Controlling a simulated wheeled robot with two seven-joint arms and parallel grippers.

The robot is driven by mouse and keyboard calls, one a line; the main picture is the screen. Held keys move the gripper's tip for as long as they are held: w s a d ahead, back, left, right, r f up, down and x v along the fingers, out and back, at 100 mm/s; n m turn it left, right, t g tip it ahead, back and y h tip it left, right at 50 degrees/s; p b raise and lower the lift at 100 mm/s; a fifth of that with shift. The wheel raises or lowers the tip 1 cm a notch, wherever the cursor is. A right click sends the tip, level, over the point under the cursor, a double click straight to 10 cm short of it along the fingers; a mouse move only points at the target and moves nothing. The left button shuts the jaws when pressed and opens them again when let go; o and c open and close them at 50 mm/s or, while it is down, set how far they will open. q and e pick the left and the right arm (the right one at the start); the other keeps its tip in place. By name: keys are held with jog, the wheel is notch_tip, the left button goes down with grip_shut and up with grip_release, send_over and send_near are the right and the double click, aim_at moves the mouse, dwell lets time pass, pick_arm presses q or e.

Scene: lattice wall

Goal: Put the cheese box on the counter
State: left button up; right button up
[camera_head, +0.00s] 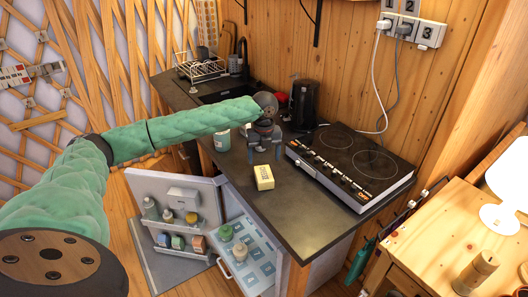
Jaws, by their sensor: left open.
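A yellow box (264,177) with dark lettering, which looks like the cheese box, lies on the dark counter (300,215) to the left of the hob. My left arm in a green sleeve reaches in from the left. My left gripper (264,157) is open above and behind the yellow box, apart from it and empty. My right gripper is not in view.
A two-plate hob (350,163) sits on the counter at the right, with a black kettle (304,103) behind it. A fridge door (178,215) stands open below, with bottles on its shelves. A light cup (222,140) stands left of my gripper. The counter's front corner is clear.

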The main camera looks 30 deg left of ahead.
pick_arm(q)
jog(key=shift+r+b, duration=0.45)
jog(key=shift+r, duration=1.35)
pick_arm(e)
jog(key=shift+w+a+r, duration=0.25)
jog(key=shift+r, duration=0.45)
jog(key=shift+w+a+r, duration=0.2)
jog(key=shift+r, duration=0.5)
pick_arm(q)
jog(key=shift+f, duration=0.1)
